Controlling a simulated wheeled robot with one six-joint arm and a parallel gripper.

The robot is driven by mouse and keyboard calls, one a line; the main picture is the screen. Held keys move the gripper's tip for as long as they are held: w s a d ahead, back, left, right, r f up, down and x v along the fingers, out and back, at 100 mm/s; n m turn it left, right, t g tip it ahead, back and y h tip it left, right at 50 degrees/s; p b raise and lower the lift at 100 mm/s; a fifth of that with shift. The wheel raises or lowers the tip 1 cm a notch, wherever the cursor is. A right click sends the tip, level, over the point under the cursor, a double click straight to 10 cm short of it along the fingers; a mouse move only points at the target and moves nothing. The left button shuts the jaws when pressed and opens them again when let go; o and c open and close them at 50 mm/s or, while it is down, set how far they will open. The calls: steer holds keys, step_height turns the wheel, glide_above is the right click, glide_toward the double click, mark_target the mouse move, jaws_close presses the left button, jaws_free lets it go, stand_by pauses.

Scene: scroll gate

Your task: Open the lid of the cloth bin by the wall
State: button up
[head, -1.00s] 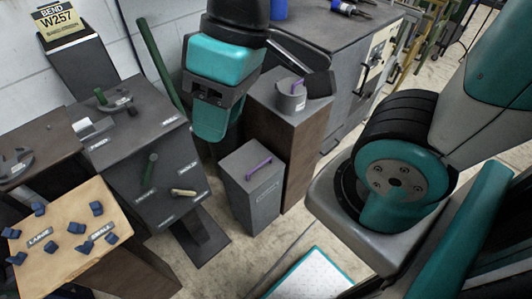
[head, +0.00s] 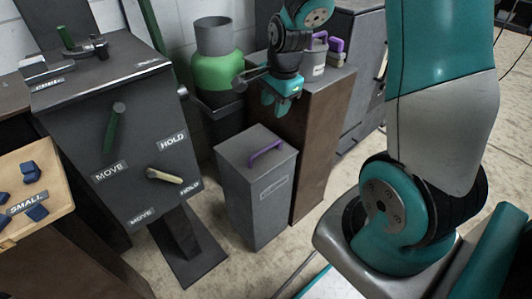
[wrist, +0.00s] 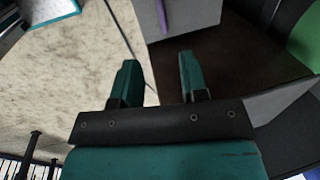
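The cloth bin (head: 252,200) is a tall grey box on the floor, with a purple handle (head: 266,150) on its flat lid and a label on its front. The lid looks shut. My gripper (head: 275,107) is above and behind the bin in the head view, apart from the handle. In the wrist view, my gripper's (wrist: 158,60) two teal fingers are spread with nothing between them.
A brown pedestal (head: 318,150) stands right behind the bin, with a small grey pot (head: 313,66) with a purple handle on top. A green container (head: 213,68) is behind left. A grey lever stand (head: 120,140) is left. Floor is open in front of the bin.

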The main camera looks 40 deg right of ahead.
mark_target(265, 148)
steer(key=w+f+b, duration=0.1)
steer(key=f, duration=0.4)
steer(key=w+f+b, duration=0.1)
steer(key=f+b, duration=0.1)
steer(key=f, duration=0.3)
steer(key=w+f+b, duration=0.1)
steer(key=f+b, duration=0.1)
steer(key=f, duration=0.4)
steer(key=shift+w+a+f, duration=0.1)
jaws_close()
